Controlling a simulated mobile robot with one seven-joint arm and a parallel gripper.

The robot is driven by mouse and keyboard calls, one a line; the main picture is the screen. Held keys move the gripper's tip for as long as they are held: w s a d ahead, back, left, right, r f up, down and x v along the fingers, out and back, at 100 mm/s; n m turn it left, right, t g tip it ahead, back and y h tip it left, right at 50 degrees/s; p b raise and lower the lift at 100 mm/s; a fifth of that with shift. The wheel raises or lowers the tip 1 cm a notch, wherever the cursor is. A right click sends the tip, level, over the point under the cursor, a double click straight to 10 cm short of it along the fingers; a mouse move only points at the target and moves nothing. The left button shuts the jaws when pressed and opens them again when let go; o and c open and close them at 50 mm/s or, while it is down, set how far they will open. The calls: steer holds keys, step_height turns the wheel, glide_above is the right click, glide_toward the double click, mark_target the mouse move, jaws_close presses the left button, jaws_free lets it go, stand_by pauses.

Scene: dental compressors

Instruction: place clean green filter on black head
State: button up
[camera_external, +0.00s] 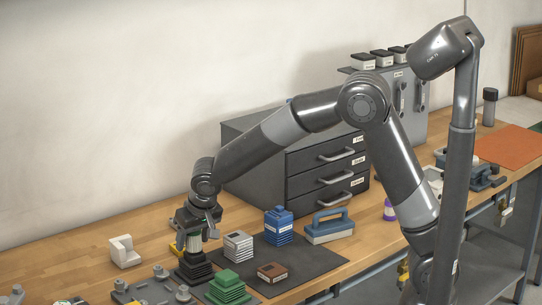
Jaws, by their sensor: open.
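The black head (194,270) is a dark stepped, ribbed block on the dark mat, towards the front left. A pale green-grey pleated piece (194,246), which looks like the filter, stands upright over it and seems to rest on its top; exact contact is too small to tell. My gripper (196,237) points down around the upper part of this piece, its jaws open. The gripper body hides the top of the piece. Whether the fingers touch it I cannot tell.
A green ribbed head (228,288), a white-grey ribbed block (238,246), a blue one (278,226) and a brown block (272,271) stand close by on the mat (312,262). A blue-handled tool (330,228) lies right. A grey drawer cabinet (262,150) stands behind.

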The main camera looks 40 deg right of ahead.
steer(key=v, duration=1.2)
steer(key=shift+r, duration=0.15)
steer(key=s+d+r, duration=0.3)
steer(key=s+d, duration=0.1)
steer(key=d, duration=0.6)
steer(key=s+d+r, duration=0.2)
steer(key=s+d, duration=0.2)
steer(key=d, duration=0.6)
steer(key=s+d+f+t, duration=0.1)
steer(key=s+d+f, duration=0.1)
steer(key=s+d, duration=0.9)
steer(key=s, duration=0.2)
steer(key=shift+s, duration=0.25)
steer(key=shift+o, duration=0.5)
steer(key=shift+d, duration=0.1)
